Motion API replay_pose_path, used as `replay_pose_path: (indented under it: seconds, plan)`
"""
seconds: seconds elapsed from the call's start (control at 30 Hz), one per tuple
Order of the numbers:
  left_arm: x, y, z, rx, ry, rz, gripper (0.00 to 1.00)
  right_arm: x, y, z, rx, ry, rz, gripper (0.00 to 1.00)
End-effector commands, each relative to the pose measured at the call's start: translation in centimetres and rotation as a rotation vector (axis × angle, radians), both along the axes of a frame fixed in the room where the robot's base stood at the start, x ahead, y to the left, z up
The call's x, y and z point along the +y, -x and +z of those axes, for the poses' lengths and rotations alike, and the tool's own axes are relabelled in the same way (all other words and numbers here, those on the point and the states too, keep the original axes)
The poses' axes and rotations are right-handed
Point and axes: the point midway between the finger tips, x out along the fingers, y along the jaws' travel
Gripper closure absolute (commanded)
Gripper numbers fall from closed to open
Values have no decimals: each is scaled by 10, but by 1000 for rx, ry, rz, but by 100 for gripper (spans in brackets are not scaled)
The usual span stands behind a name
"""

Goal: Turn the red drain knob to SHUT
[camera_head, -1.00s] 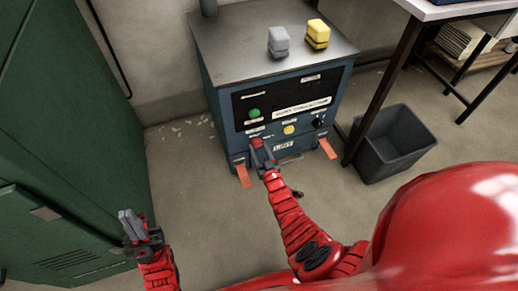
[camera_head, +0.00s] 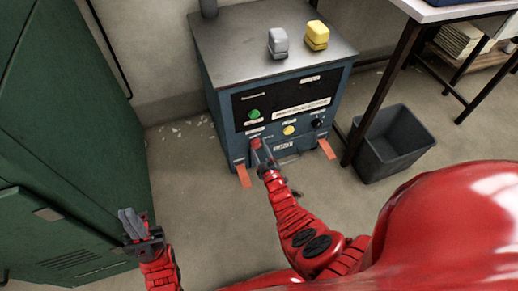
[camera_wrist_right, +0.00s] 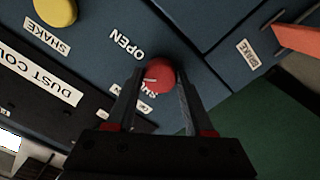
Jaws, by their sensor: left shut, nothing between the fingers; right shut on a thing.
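The red drain knob (camera_wrist_right: 160,74) is on the blue front panel of the machine, between the fingers of my right gripper (camera_wrist_right: 158,92), which is shut on it. A short white mark shows on the knob's face. An OPEN label (camera_wrist_right: 127,43) is beside the knob, and the SHUT label (camera_wrist_right: 138,94) is partly hidden by a finger. In the head view the knob (camera_head: 255,143) is a small red spot at the tip of my right gripper (camera_head: 261,155). My left gripper (camera_head: 130,222) is shut and empty, away from the machine at lower left.
The dust collector cabinet (camera_head: 225,55) carries a green button (camera_head: 254,114), a yellow button (camera_head: 289,130) and a black knob (camera_head: 317,123). Orange pedals (camera_head: 327,149) stick out low in front. A green cabinet (camera_head: 60,150) stands left, a grey bin (camera_head: 392,145) right.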

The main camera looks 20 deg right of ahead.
Motion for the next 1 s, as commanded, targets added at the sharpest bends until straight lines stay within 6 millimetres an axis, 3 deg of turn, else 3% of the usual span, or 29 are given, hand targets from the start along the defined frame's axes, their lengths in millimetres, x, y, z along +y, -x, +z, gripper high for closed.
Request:
replay_pose_path:
  seconds: [0.6,1.0]
  plan:
    - [0,0,1,1,1,-1,100,0,0,1,-20,577,2,100]
    - [0,0,0,0,0,0,100,1,0,1,-29,849,3,100]
